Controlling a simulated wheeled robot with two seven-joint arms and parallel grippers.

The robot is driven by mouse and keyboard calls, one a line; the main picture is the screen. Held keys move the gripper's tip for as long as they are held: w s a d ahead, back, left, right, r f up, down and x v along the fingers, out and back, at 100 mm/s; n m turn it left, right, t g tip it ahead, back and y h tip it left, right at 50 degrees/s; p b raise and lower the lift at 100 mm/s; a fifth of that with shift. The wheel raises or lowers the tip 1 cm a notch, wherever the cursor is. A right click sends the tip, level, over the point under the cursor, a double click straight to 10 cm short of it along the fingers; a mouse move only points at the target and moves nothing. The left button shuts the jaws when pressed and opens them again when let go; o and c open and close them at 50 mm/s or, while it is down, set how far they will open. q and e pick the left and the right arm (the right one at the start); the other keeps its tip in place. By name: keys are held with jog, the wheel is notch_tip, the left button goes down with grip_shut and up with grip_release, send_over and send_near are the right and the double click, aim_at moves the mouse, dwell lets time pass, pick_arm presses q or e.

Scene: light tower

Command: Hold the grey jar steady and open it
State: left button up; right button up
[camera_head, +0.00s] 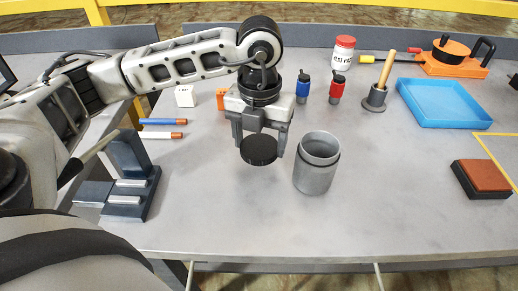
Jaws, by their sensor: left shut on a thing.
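The grey jar (316,172) stands upright on the table, and its open mouth shows at the top. A round dark lid (258,150) is between the fingers of my left gripper (259,148), to the left of the jar and apart from its mouth. My left gripper is shut on the lid and points down. I cannot tell how high the lid is above the table. My right gripper is not in view.
A blue tray (444,122) and a red-brown block (482,178) are at the right. Small bottles, a white jar with a red cap (343,53) and a pestle stand (375,97) are behind. A dark stand (130,180) is at left. The front middle is clear.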

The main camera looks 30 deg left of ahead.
aim_at(259, 143)
pick_arm(q)
jog(key=shift+w+a+f, duration=0.1)
jog(key=shift+w+f, duration=0.05)
jog(key=shift+f, duration=0.85)
jog(key=shift+w+a+f, duration=0.1)
jog(key=shift+f, duration=0.85)
jog(key=shift+f, duration=0.1)
jog(key=shift+f, duration=0.15)
jog(key=o, duration=1.1)
notch_tip(259, 143, up, 13)
jog(key=shift+f, duration=0.2)
